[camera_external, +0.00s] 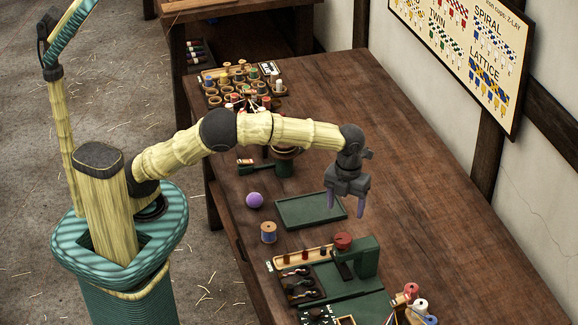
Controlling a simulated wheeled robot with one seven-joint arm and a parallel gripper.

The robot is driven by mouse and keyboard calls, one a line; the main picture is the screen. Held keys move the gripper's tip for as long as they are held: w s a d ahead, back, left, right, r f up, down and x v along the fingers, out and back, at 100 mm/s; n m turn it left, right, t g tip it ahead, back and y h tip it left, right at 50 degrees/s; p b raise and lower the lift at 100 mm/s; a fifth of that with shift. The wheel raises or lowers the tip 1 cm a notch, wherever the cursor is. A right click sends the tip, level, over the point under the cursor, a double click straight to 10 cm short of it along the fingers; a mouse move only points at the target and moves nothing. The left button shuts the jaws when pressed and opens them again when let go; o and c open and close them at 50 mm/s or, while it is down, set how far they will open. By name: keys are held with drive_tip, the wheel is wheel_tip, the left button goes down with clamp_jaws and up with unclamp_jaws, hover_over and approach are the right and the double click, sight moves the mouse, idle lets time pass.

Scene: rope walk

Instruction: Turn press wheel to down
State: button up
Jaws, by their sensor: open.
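A green press (368,257) stands on the table toward the front, with a red round wheel (343,240) on top of its arm. The wheel's turn position is too small to tell. My gripper (346,205) hangs above the table, behind the wheel in the picture, with its purple fingers pointing down. It is open, empty and apart from the wheel.
A green tray (309,226) lies just left of my gripper. A purple ball (254,200) and a spool (268,232) stand left of it. Several colored spools (413,305) are at the front. A rack of cups (238,85) stands at the back. The table's right side is clear.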

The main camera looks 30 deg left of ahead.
sight(345, 240)
wheel_tip(345, 240, down, 11)
drive_tip(key=shift+f, duration=0.1)
idle(0.3)
drive_tip(key=shift+c, duration=0.2)
drive_tip(key=c, duration=1)
